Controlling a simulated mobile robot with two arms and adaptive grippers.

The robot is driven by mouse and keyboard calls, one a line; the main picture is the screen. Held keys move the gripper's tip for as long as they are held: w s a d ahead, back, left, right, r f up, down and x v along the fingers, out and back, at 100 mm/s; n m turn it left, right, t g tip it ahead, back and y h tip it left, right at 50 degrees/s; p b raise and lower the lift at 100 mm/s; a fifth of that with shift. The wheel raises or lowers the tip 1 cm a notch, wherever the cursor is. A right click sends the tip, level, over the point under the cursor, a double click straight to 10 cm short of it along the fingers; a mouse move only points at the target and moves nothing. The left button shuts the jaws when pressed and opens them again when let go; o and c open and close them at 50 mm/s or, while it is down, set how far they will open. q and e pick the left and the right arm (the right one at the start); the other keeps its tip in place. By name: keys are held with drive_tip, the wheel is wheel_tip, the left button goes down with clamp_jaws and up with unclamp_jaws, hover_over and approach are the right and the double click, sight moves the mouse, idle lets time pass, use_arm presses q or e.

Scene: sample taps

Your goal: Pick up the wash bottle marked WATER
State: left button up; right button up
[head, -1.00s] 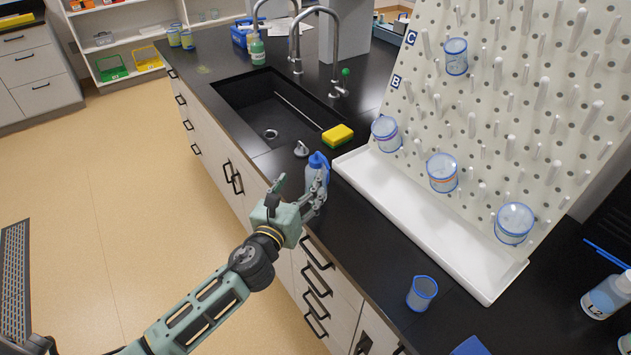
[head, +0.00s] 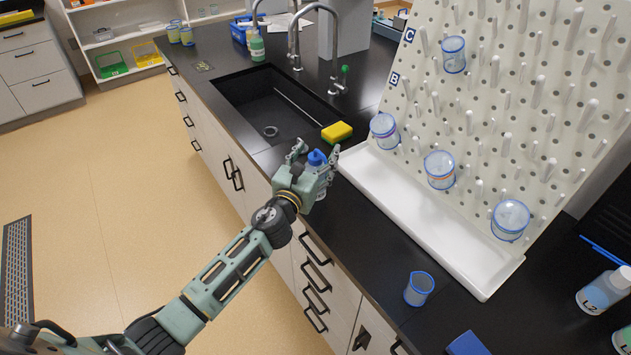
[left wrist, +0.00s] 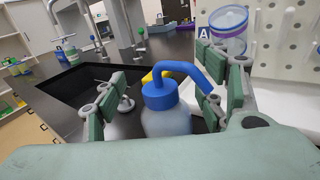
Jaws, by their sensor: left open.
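The wash bottle (head: 319,168) has a blue cap and a blue bent spout and stands upright on the black counter by the sink's near corner. In the left wrist view the bottle (left wrist: 166,122) shows a pale translucent body; no WATER marking is readable. My left gripper (head: 318,155) is open, with its fingers on either side of the bottle. In the left wrist view the gripper (left wrist: 165,95) has one finger left of the bottle with a clear gap, and the other close by its right side near the spout. The bottle's lower part is hidden by my gripper. My right gripper is not in view.
A white drip tray (head: 430,225) under the pegboard (head: 490,110) lies just right of the bottle. A yellow-green sponge (head: 337,132) sits by the black sink (head: 270,105). A blue-rimmed beaker (head: 418,289) stands nearer on the counter.

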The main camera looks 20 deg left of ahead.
use_arm(q)
drive_tip(key=shift+c, duration=0.2)
drive_tip(key=shift+s, duration=0.1)
clamp_jaws()
idle(0.5)
